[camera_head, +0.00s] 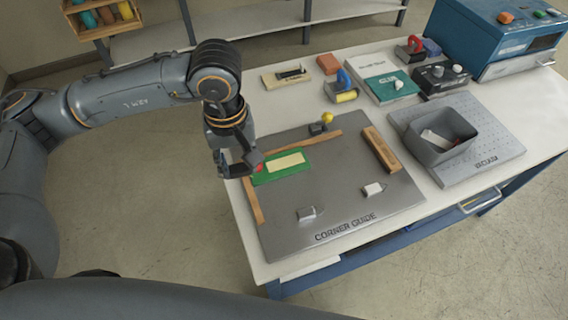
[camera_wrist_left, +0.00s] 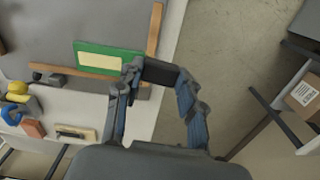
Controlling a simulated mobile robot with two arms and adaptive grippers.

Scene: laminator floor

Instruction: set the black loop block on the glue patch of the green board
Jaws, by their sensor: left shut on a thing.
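The green board (camera_head: 270,176) lies flat on the grey corner guide plate, near its wooden strips, with a cream glue patch (camera_head: 286,162) on it. The board (camera_wrist_left: 82,48) and patch (camera_wrist_left: 99,63) also show in the left wrist view. My left gripper (camera_head: 238,163) is at the board's left end in the head view. In the wrist view, its fingers (camera_wrist_left: 158,78) are shut on the black loop block (camera_wrist_left: 161,72), which is beside the board's end and off the patch. I cannot tell its height, and its loop is not clear. My right gripper is not in view.
The corner guide plate (camera_head: 340,210) also carries a wooden bar (camera_head: 381,150), two small grey-white clamps and a yellow knob (camera_head: 327,117). A grey bin (camera_head: 440,140), a teal pad (camera_head: 391,87), a blue-handled tool (camera_head: 343,85) and a blue machine (camera_head: 495,40) stand beyond.

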